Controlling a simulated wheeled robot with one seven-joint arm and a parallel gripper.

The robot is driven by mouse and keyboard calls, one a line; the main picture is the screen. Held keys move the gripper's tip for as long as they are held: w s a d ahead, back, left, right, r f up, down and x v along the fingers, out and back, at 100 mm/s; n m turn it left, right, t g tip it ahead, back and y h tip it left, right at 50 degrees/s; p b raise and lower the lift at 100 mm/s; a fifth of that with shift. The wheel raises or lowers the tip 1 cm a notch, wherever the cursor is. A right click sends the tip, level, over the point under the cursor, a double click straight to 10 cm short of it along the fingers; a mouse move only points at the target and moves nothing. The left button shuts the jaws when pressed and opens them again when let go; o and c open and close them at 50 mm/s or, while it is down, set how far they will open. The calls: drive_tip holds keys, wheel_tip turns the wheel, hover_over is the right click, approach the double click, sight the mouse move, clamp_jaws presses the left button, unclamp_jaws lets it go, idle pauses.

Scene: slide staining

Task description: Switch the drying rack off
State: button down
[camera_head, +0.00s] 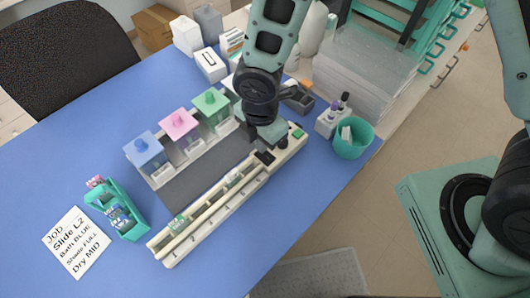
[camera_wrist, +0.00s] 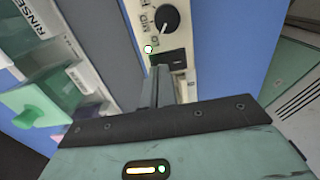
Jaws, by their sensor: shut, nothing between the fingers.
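The drying rack (camera_head: 208,216) is a long cream unit with rails, lying diagonally on the blue table. In the head view my wrist hides part of the panel end.
Blue (camera_head: 146,155), pink (camera_head: 179,126) and green (camera_head: 211,106) lidded staining jars stand left of my gripper. A teal cup (camera_head: 352,140) and a small bottle holder (camera_head: 329,122) stand to the right. A teal slide holder (camera_head: 125,212) and a job card (camera_head: 75,243) lie at the left.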

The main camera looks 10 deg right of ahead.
drive_tip(key=shift+f+b, duration=0.4)
drive_tip(key=shift+f, duration=0.2)
idle(0.3)
wheel_tip(320, 180, up, 7)
drive_tip(key=p, duration=0.6)
idle(0.7)
drive_tip(key=s+d+r+m+b, duration=0.8)
drive_tip(key=s+r+m, duration=0.3)
drive_tip(key=m, duration=0.6)
drive_tip(key=shift+r+y, duration=0.15)
drive_tip(key=shift+y, duration=0.15)
drive_tip(key=shift+s, duration=0.1)
